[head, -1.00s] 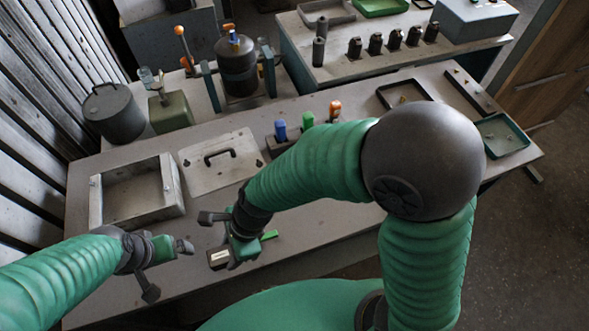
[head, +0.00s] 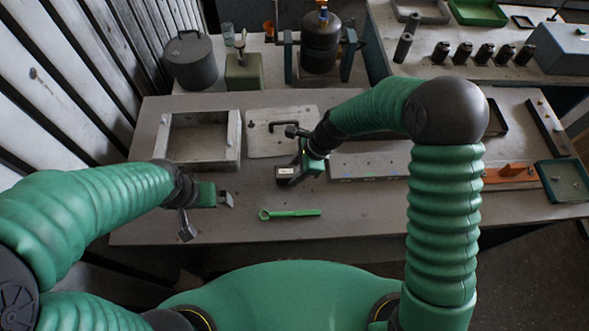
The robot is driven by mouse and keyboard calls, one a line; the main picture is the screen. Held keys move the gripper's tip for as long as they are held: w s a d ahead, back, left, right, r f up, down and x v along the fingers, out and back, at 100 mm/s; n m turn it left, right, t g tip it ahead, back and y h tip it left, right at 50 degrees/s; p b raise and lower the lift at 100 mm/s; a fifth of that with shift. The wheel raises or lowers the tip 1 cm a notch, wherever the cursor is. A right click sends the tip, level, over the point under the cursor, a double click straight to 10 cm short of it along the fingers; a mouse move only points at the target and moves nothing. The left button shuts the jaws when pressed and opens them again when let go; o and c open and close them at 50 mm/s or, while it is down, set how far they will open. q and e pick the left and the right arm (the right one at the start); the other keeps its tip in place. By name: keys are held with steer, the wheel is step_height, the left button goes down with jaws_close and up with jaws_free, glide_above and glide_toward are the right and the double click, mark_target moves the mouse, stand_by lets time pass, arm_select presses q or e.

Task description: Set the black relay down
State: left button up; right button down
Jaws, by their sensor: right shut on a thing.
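The black relay (head: 287,178) is a small dark block with a pale label on its face. It is over the workbench (head: 345,215), in front of the grey panel with a black handle and left of the long grey strip. My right gripper (head: 297,163) is shut on it; I cannot tell whether its underside touches the bench. My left gripper (head: 208,213) is spread open and empty above the bench's left front part.
The open grey box (head: 230,150) and the handled panel (head: 266,141) lie behind. The grey strip with small coloured marks (head: 365,172) is to the right. A green wrench (head: 290,214) lies in front. The bench right of the wrench is clear.

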steer(key=shift+d, duration=0.55)
steer(key=c, duration=1.2)
jaws_free()
steer(key=shift+d, duration=0.4)
steer(key=o, duration=0.4)
steer(key=shift+d, duration=0.3)
steer(key=shift+c, duration=0.2)
steer(key=shift+a, duration=0.7)
steer(key=shift+w+r, duration=0.1)
steer(key=shift+r, duration=0.2)
steer(key=d+v, duration=0.1)
steer(key=v, duration=1)
arm_select(q)
steer(key=shift+d, duration=0.7)
arm_select(e)
steer(key=s+d+f+n+t+h, duration=0.1)
steer(key=s+d+n+h, duration=0.3)
steer(key=s+d+n, duration=0.8)
steer(key=n+t, duration=0.1)
steer(key=n, duration=0.5)
steer(key=shift+f+t+h, duration=0.15)
steer(key=shift+t+h, duration=0.15)
